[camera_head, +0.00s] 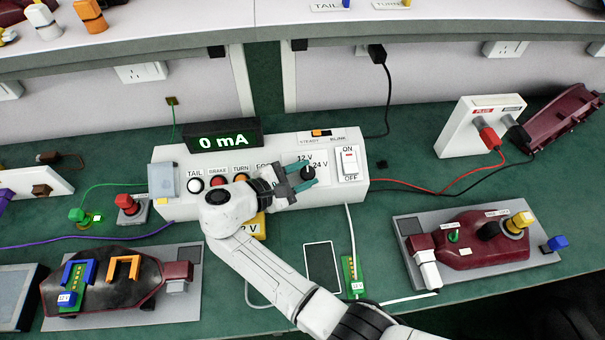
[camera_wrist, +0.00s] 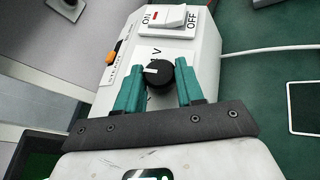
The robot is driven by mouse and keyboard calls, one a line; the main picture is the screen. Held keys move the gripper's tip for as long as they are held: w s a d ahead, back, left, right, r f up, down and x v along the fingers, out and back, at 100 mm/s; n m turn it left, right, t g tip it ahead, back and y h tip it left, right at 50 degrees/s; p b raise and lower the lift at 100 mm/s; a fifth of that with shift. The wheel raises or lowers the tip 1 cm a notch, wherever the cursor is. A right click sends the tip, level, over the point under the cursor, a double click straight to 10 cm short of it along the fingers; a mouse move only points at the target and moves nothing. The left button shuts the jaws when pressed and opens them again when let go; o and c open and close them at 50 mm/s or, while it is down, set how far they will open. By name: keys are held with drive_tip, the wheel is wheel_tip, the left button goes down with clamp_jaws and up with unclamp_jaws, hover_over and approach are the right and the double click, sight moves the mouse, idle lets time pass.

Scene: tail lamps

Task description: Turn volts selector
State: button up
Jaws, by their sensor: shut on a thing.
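The volts selector (camera_head: 308,173) is a round black knob on the front of a white control box (camera_head: 332,197), between the "12 V" and "24 V" labels. In the wrist view the knob (camera_wrist: 159,74) shows a white pointer mark towards its left side. My gripper (camera_head: 303,175) has teal fingers, one on each side of the knob, and is shut on it. The wrist view shows the fingers (camera_wrist: 157,82) flanking the knob. The exact contact points and part of the labels are hidden by the fingers and hand.
A white ON/OFF rocker switch (camera_head: 349,161) sits close right of the knob. TAIL, BRAKE and TURN buttons (camera_head: 217,181) are to the left. A display (camera_head: 222,138) reads 0 mA. A phone-like panel (camera_head: 322,268) and a lamp unit (camera_head: 470,240) lie on the green bench.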

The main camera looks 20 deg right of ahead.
drive_tip(key=o, duration=1)
drive_tip(key=shift+o, duration=0.2)
drive_tip(key=b+v, duration=0.1)
drive_tip(key=v, duration=0.9)
drive_tip(key=shift+a+b, duration=0.3)
drive_tip(key=shift+a, duration=0.1)
